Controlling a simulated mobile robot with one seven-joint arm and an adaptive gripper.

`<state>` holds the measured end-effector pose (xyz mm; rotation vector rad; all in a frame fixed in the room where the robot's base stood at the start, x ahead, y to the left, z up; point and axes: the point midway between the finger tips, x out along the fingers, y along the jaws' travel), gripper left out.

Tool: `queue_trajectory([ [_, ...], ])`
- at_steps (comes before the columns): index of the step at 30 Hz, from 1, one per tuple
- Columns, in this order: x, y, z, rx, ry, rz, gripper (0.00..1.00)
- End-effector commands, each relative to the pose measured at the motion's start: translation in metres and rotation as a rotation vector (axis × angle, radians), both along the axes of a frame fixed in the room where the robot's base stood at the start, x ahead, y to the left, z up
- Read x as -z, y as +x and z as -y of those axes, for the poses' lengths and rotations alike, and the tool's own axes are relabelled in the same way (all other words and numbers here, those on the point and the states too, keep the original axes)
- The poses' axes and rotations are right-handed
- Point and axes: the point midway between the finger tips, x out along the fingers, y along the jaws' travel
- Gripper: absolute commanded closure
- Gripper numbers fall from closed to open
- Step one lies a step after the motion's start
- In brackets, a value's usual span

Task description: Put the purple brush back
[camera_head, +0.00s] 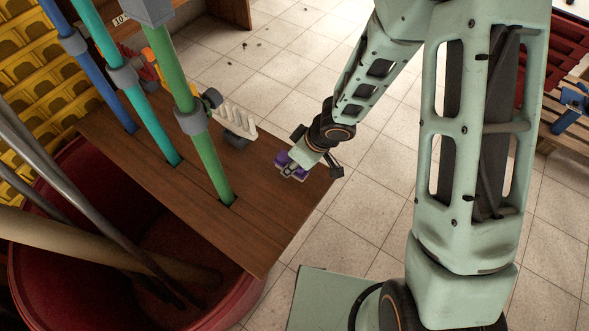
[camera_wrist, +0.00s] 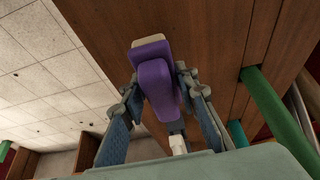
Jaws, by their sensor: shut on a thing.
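The purple brush (camera_wrist: 155,82) is held between the two fingers of my gripper (camera_wrist: 165,110) in the wrist view. Its purple part points away from the wrist, and a pale part shows nearer the palm. In the head view my gripper (camera_head: 291,168) is at the right end of a brown wooden board (camera_head: 255,235), with a bit of the purple brush (camera_head: 283,158) showing at it. Most of the brush is hidden there by the gripper. I cannot tell whether the brush touches the board.
Blue, teal and green poles (camera_head: 208,165) stand through the board at the left. A red barrel (camera_head: 235,300) with long rods is below. Yellow crates (camera_head: 50,70) are stacked at the far left.

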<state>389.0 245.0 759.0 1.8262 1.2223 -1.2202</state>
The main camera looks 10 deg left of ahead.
Motion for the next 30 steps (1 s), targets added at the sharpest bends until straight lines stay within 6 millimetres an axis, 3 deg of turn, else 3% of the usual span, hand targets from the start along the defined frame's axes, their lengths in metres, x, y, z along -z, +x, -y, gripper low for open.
queue_trajectory([
  [9, 0.036, 0.007, 0.003, 0.001, -0.001, -0.001, 0.95],
  [22, 0.040, 0.007, 0.003, 0.001, 0.000, 0.001, 0.95],
  [23, 0.040, 0.007, 0.003, 0.002, 0.000, 0.000, 0.71],
  [27, 0.039, 0.007, 0.003, 0.001, 0.000, 0.001, 0.56],
  [30, 0.039, 0.007, 0.003, 0.001, 0.000, 0.001, 0.55],
])
